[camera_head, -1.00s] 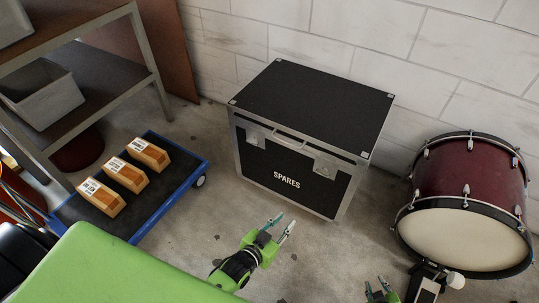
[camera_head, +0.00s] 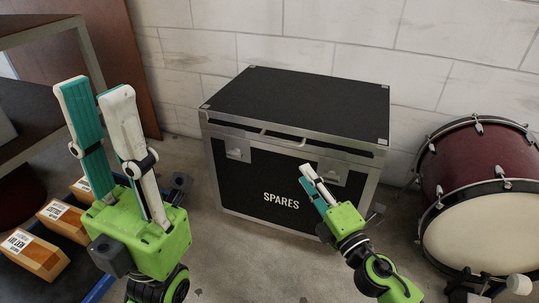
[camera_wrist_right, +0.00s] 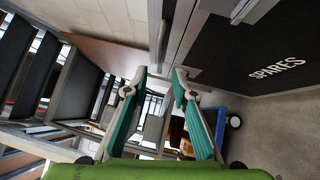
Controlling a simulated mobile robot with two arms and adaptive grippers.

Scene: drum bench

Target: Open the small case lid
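The black case (camera_head: 236,187) marked SPARES stands on the floor by the wall, with silver edges and two front latches. Its flat black lid (camera_head: 310,103) looks shut, and a handle (camera_head: 277,138) is at the upper front. My right gripper (camera_head: 306,173) is open and empty in front of the case's right half, near the right latch; contact cannot be told. In the right wrist view, its fingers (camera_wrist_right: 160,71) are apart, with the case's edge and dark panel (camera_wrist_right: 235,60) beyond. My left gripper (camera_head: 94,88) is open, empty and raised at the left, apart from the case.
A red drum (camera_head: 463,165) stands right of the case. A blue-edged cart (camera_head: 100,289) with several orange boxes (camera_head: 37,250) is at the lower left, beside a shelf (camera_head: 35,110). The wall (camera_head: 330,45) is close behind the case.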

